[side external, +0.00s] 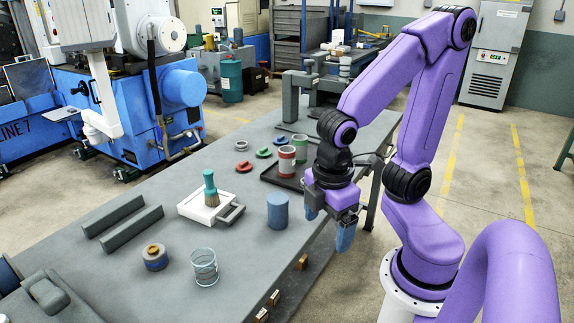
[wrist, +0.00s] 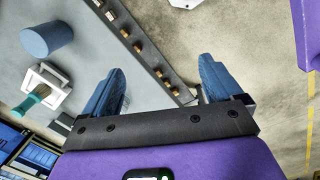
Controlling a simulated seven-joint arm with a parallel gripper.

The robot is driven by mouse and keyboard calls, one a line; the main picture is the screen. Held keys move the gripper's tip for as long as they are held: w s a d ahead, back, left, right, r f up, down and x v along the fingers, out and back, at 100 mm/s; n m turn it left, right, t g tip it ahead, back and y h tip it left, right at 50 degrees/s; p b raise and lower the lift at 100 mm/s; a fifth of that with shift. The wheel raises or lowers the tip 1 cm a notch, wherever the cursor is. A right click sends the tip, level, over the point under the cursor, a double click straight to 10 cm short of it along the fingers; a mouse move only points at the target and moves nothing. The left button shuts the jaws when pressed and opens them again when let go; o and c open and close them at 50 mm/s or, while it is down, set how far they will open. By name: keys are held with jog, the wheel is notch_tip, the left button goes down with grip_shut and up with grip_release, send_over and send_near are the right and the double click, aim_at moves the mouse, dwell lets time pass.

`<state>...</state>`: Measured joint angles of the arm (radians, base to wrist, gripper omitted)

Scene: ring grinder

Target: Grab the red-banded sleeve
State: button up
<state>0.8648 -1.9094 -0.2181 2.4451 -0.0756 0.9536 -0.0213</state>
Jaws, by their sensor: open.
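The red-banded sleeve (side external: 286,164) stands upright on a dark tray (side external: 283,182) towards the back of the bench, in the side view. The red-banded sleeve does not show in the wrist view.
A blue cylinder (side external: 277,211) stands left of my gripper; it also shows in the wrist view (wrist: 46,38). A brush (side external: 210,188) stands on a white block. Red (side external: 244,166) and green (side external: 264,152) flat parts lie left of the tray. A clear cup (side external: 204,267) stands near the front.

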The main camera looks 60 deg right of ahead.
jog(key=w+d+f+h, duration=0.25)
jog(key=w+h, duration=0.25)
jog(key=w, duration=0.8)
jog(key=n+g+h, duration=0.2)
jog(key=n+h, duration=0.2)
jog(key=h, duration=0.8)
send_near(283, 156)
jog(key=a, duration=0.3)
jog(key=shift+s+a+r, duration=0.15)
jog(key=shift+s+r, duration=0.05)
jog(key=shift+d+f, duration=0.15)
jog(key=shift+d, duration=0.1)
jog(key=d, duration=1.2)
jog(key=shift+s, duration=0.3)
jog(key=shift+n+t, duration=0.3)
jog(key=shift+w+d+r, duration=0.1)
jog(key=shift+d+r, duration=0.05)
jog(key=shift+d, duration=1.2)
jog(key=shift+d+r, duration=0.15)
jog(key=shift+d, duration=1.2)
jog(key=c, duration=1.3)
jog(key=shift+r, duration=0.1)
jog(key=shift+c, duration=0.2)
